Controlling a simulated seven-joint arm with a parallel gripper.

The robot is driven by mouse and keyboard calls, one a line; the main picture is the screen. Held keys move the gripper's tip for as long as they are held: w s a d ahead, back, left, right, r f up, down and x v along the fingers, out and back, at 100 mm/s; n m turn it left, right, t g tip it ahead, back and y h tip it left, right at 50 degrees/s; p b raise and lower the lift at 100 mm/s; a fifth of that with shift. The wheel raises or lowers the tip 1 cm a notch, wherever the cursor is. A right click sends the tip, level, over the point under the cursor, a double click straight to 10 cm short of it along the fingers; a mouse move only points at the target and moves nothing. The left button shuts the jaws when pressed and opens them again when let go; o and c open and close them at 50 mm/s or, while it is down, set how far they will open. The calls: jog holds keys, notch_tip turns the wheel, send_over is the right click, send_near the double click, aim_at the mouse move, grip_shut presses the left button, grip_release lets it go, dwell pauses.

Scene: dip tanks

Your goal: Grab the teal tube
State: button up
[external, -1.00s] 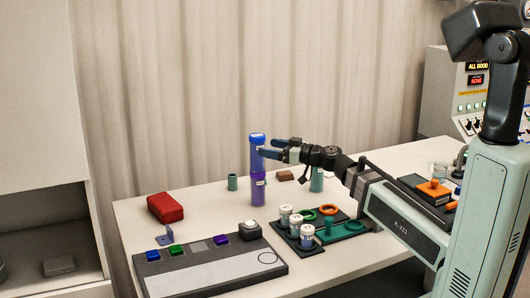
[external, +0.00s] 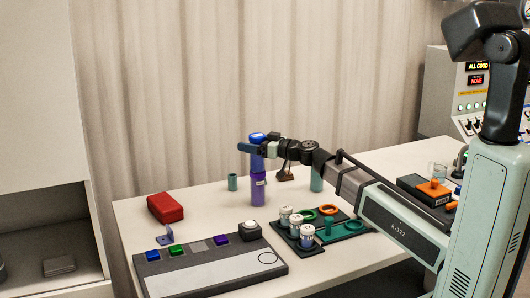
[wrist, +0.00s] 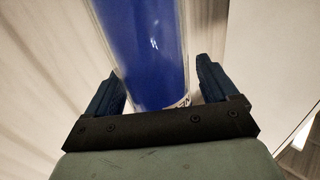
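A teal tube (external: 232,182) stands upright on the white table, left of a tall stack. Another teal cylinder (external: 317,179) stands behind my arm, partly hidden by it. My gripper (external: 248,149) is at the upper part of the stack, around a blue tube (external: 256,162) that sits on a purple tube (external: 258,190). In the wrist view the blue tube (wrist: 145,45) lies between my two spread fingers, with narrow gaps beside it. No teal tube shows in the wrist view.
A red box (external: 165,207) lies at the left. A grey panel (external: 210,265) with coloured blocks is in front. The dark rack (external: 312,249) holds several white-capped vials and rings.

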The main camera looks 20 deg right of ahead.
jog(key=c, duration=1.3)
notch_tip(320, 180, up, 10)
jog(key=shift+r, duration=0.1)
jog(key=shift+f, duration=4.95)
